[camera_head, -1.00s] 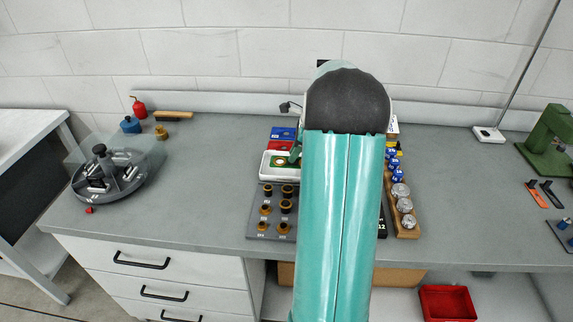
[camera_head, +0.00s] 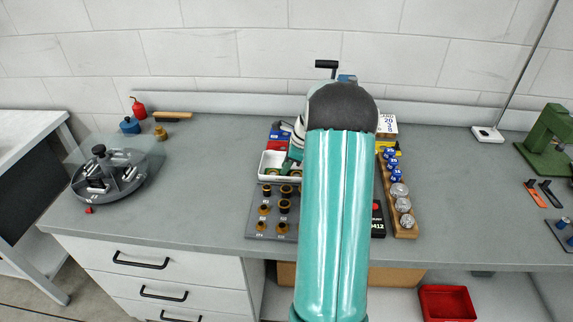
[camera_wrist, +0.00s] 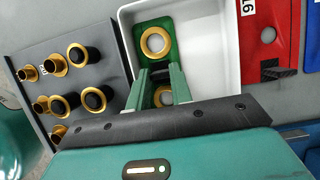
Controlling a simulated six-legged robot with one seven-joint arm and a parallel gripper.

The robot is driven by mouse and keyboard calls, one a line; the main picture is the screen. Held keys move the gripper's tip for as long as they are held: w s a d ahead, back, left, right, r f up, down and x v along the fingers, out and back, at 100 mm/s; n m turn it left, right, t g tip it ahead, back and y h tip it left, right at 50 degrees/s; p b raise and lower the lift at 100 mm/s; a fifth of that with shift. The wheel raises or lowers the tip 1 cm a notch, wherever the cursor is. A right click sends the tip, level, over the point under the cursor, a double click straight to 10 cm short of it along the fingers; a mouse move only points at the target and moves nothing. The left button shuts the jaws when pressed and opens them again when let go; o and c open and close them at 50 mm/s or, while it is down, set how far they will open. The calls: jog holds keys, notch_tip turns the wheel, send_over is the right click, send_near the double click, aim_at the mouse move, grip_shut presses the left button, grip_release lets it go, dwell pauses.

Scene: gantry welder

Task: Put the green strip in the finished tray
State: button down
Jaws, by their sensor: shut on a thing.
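The green strip (camera_wrist: 152,67), with gold rings around pale round centres, is in the wrist view within the outline of a white tray (camera_wrist: 209,45). My gripper (camera_wrist: 158,76) is shut on the strip, its two green fingers on either side of it near the lower ring. In the head view the strip shows only partly in the white tray (camera_head: 264,165), below my gripper (camera_head: 289,163). I cannot tell whether the strip rests on the tray's floor. No label on this tray is readable.
A grey board (camera_head: 256,212) with several black-and-gold pieces stands in front of the tray. Red (camera_head: 277,145) and blue pieces lie behind it. A wooden rack (camera_head: 405,222) is right of my arm. Clear bench lies left, before a round grey carousel (camera_head: 120,185).

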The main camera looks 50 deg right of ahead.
jog(key=c, duration=1.5)
grip_release()
jog(key=v, duration=1.2)
jog(key=shift+w+a+r, duration=0.1)
jog(key=shift+r, duration=0.05)
jog(key=s+a+r+n+h, duration=0.1)
jog(key=a+r+n, duration=0.3)
jog(key=a, duration=0.5)
jog(key=a+r+n, duration=0.3)
jog(key=a+n, duration=0.2)
jog(key=a, duration=0.4)
jog(key=s+a+r+n+h, duration=0.1)
jog(key=a+r+n, duration=0.3)
jog(key=a, duration=0.5)
jog(key=s+a+n, duration=0.4)
jog(key=a+n, duration=0.1)
jog(key=s+a+f+n+t, duration=0.1)
jog(key=s+a+n, duration=0.4)
jog(key=a, duration=0.1)
jog(key=s+a+n+t, duration=0.1)
jog(key=s+a+n, duration=0.3)
jog(key=a+n, duration=0.1)
jog(key=shift+s+a+f+h, duration=0.2)
jog(key=shift+s+f+h, duration=0.1)
jog(key=shift+s+h, duration=0.1)
